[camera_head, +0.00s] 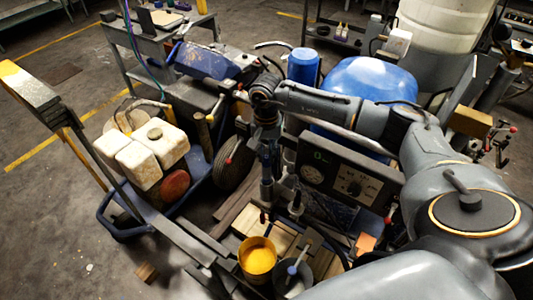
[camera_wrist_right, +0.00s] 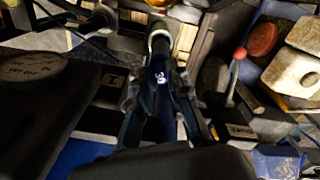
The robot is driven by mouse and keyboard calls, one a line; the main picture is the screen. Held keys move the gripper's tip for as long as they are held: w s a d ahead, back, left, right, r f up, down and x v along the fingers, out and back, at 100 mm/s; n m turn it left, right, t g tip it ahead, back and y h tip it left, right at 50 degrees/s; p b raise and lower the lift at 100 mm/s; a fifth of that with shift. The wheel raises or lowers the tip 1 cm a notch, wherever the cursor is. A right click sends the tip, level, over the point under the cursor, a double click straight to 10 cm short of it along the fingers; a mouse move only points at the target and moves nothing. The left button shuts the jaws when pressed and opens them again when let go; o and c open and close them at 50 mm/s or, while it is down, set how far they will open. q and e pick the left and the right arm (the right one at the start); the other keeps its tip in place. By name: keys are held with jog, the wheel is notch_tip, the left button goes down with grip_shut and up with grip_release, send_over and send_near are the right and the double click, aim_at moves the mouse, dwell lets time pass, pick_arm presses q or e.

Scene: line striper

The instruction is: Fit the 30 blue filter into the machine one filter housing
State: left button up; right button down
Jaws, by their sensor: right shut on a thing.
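The blue filter (camera_wrist_right: 161,100), with a white "30" on its side, is dark and partly hidden between the fingers of my right gripper (camera_wrist_right: 163,112) in the right wrist view. The gripper is shut on it. In the head view my right gripper (camera_head: 268,158) points down beside a dark gauge panel (camera_head: 335,184); the filter cannot be made out clearly there. A grey cylindrical part (camera_wrist_right: 160,40) lies in line with the filter's far end. I cannot tell whether it is the filter housing or whether they touch. My left gripper is not in view.
A yellow paint bucket (camera_head: 257,258) stands below the gripper, with a dark pot (camera_head: 293,276) beside it. Pale jugs (camera_head: 140,162) and a wheel (camera_head: 235,164) are to the left. A blue tank (camera_head: 362,88) stands behind the panel. Open floor lies at the lower left.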

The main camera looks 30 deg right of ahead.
aim_at(266, 170)
jog(key=shift+b, duration=0.3)
dwell(0.5)
jog(key=shift+f+b, duration=3.85)
jog(key=shift+b, duration=0.3)
dwell(1.6)
